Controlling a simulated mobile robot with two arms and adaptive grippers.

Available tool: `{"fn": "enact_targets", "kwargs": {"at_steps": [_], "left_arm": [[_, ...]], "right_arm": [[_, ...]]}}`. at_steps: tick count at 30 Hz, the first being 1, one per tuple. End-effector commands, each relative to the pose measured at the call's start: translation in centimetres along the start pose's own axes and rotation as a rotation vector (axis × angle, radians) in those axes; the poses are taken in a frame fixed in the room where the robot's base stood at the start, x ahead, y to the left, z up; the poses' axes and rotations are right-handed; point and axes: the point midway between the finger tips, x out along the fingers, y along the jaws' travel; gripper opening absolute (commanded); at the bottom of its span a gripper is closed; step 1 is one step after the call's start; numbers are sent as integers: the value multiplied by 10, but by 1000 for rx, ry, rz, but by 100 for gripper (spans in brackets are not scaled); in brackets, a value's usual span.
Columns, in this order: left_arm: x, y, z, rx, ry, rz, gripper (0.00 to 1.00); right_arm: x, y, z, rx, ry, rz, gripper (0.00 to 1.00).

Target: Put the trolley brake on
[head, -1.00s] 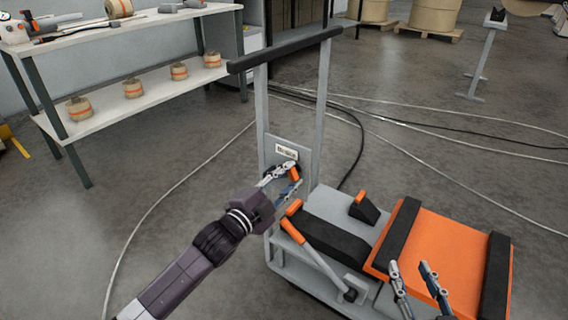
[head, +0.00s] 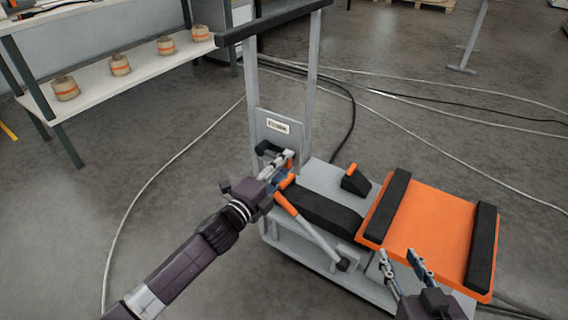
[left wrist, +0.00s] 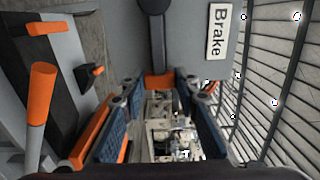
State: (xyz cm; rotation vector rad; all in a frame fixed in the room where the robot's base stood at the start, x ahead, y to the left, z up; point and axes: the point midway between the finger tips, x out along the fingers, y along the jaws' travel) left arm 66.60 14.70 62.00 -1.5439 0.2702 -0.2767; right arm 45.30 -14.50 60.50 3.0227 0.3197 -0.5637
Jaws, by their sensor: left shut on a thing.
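The trolley (head: 322,178) stands in the middle of the head view, with a tall grey push frame. Its grey panel bears a "Brake" label (head: 278,126), also readable in the left wrist view (left wrist: 217,30). Below the label is a black brake lever (head: 266,147) with an orange end. In the left wrist view the lever (left wrist: 158,40) reaches down between my fingers. My left gripper (head: 283,170) is shut on its orange end (left wrist: 158,81); the fingers partly hide it in the head view. My right gripper (head: 401,260) is open and empty, in front of the trolley's orange pad.
A grey lever with an orange grip (head: 306,227) slants close beside my left gripper. A black wedge with an orange tip (head: 354,180) and an orange pad (head: 432,225) are on the trolley. A shelf (head: 130,82) with rolls is at left; cables (head: 165,180) cross the floor.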

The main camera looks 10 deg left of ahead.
Motion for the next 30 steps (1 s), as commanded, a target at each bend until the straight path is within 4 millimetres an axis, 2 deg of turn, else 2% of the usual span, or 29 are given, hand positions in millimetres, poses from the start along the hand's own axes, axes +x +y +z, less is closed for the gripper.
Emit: {"fn": "enact_targets", "kwargs": {"at_steps": [9, 10, 15, 25, 30], "left_arm": [[-1, 4, -1, 9, 1, 6, 0], [-1, 4, -1, 9, 1, 7, 29], [-1, 3, 0, 7, 0, 5, 46], [-3, 2, 0, 6, 0, 3, 46], [-23, 3, 0, 5, 0, 5, 46]], "right_arm": [[0, 0, 0, 0, 1, -1, 35], [0, 0, 0, 0, 1, -1, 35], [0, 0, 0, 0, 1, -1, 35], [0, 0, -1, 0, 2, 0, 35], [0, 0, -1, 0, 2, 0, 35]]}}
